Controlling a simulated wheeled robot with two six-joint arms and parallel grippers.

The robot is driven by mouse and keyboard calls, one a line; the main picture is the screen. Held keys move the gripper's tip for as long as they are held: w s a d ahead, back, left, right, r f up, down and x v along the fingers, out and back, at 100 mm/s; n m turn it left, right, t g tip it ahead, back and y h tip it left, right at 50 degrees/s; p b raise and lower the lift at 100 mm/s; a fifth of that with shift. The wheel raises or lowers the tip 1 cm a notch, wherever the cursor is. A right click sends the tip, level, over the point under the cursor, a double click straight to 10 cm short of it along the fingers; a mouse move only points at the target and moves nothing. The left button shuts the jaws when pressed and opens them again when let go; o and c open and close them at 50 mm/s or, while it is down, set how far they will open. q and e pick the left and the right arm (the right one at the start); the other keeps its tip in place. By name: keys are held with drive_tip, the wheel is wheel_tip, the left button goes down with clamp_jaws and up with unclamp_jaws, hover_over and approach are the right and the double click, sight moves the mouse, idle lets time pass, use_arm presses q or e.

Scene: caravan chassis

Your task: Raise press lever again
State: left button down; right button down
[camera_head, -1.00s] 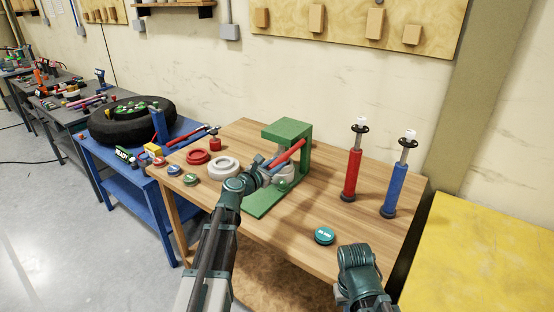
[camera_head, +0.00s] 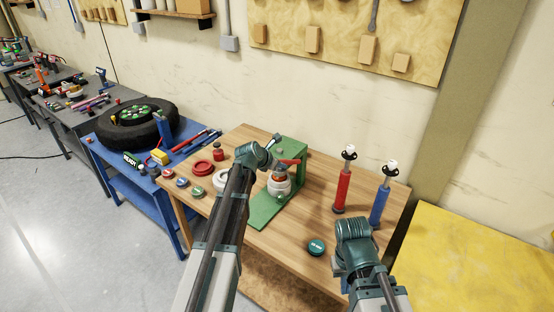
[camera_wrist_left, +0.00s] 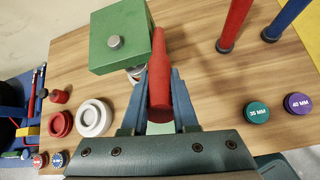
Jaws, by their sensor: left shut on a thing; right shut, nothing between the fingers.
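The green press (camera_head: 294,147) stands on the wooden workbench, with its flat green base (camera_head: 266,213) reaching toward me. Its red lever (camera_head: 289,162) sticks out near the top of the frame. My left gripper (camera_wrist_left: 157,88) is shut on the lever, one blue-grey finger on each side of it in the left wrist view. In the head view my left wrist hides part of the lever and press. A white and red round part (camera_head: 279,184) sits in the press below the lever. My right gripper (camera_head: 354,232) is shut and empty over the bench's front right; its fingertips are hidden.
Red and blue upright cylinders (camera_head: 342,190) stand at the bench's right. A teal disc (camera_head: 316,247) lies near the front edge. Red and white rings (camera_head: 201,168) and small discs lie left. A blue cart with a tyre (camera_head: 140,122) stands beyond, a yellow surface (camera_head: 470,260) at right.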

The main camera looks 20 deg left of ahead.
use_arm(q)
drive_tip(key=shift+w+d+r+g+p, duration=0.15)
drive_tip(key=shift+w+r+g+p, duration=0.45)
drive_tip(key=shift+p, duration=0.4)
drive_tip(key=shift+r, duration=0.15)
drive_tip(key=c, duration=0.7)
unclamp_jaws()
drive_tip(key=shift+s, duration=0.1)
drive_tip(key=p+v, duration=0.8)
drive_tip(key=v, duration=0.4)
drive_tip(key=shift+d+p, duration=0.15)
drive_tip(key=shift+p, duration=0.2)
